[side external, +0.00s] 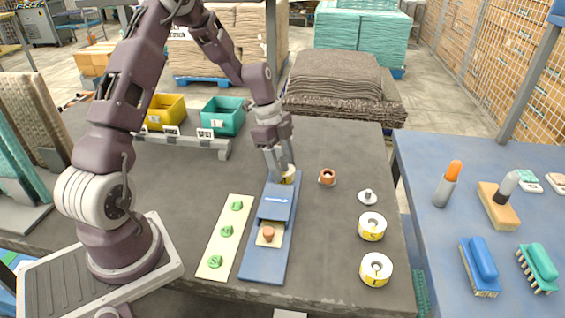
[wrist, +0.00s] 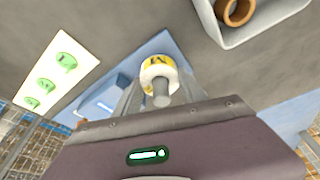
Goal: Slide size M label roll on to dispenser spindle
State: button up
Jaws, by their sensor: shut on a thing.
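My gripper (side external: 280,168) is shut on the yellow and white label roll (side external: 289,177) at the far end of the blue dispenser (side external: 251,269). In the wrist view the roll (wrist: 155,65), marked M, sits between my fingers. A grey round post, seemingly the spindle (wrist: 161,97), shows at the middle of the roll, which appears to be around it. I cannot tell how far down the roll sits; my fingers hide part of it. The blue dispenser base (wrist: 178,50) lies behind the roll in that view.
Two more label rolls (side external: 371,227) (side external: 376,270) lie at the table's right, with a grey flanged cap (side external: 368,197) and a brown ring (side external: 327,177) behind. A cream strip (side external: 224,240) with green letter pieces lies left of the dispenser. Yellow (side external: 167,108) and teal (side external: 223,115) bins stand behind.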

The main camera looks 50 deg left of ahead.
jog(key=o, duration=1.5)
jog(key=shift+c, duration=0.2)
jog(key=v, duration=0.7)
jog(key=shift+d+r, duration=0.1)
jog(key=s+d+r+n+t+y, duration=0.1)
jog(key=s+d+r+n+y, duration=0.2)
jog(key=s+d+r+n, duration=0.55)
jog(key=s+d+r+n+t, duration=0.1)
jog(key=s+d+r+n, duration=0.1)
jog(key=s, duration=0.6)
jog(key=s+d+r+n+t, duration=0.2)
jog(key=s+d+r+n, duration=0.1)
jog(key=s, duration=0.5)
jog(key=shift+d+r, duration=0.8)
